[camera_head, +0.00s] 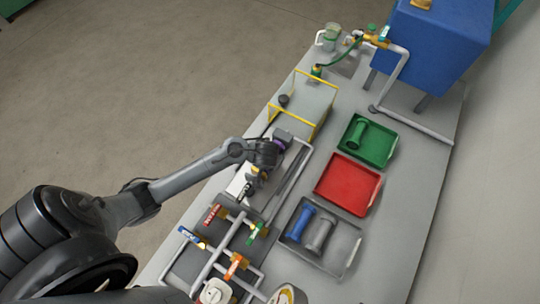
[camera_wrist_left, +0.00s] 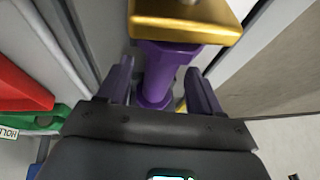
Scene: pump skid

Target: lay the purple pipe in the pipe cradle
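The purple pipe (camera_wrist_left: 160,78) shows in the left wrist view between the two fingers of my left gripper (camera_wrist_left: 160,92). Its wide flanged end sits against a gold block (camera_wrist_left: 190,18) at the top of that view. The fingers stand on either side of the pipe and look apart from it. In the head view my left gripper (camera_head: 277,147) is low over the middle of the bench, with a bit of purple beside it, and hides most of the pipe. I cannot make out the pipe cradle for certain. My right gripper is not in view.
A red tray (camera_head: 347,184) is empty. A green tray (camera_head: 381,149) holds a green pipe. A grey tray (camera_head: 345,250) holds a blue pipe (camera_head: 299,224) and a grey one (camera_head: 320,234). Pipework with coloured valves (camera_head: 235,265) stands near, and a yellow frame (camera_head: 302,128) beyond.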

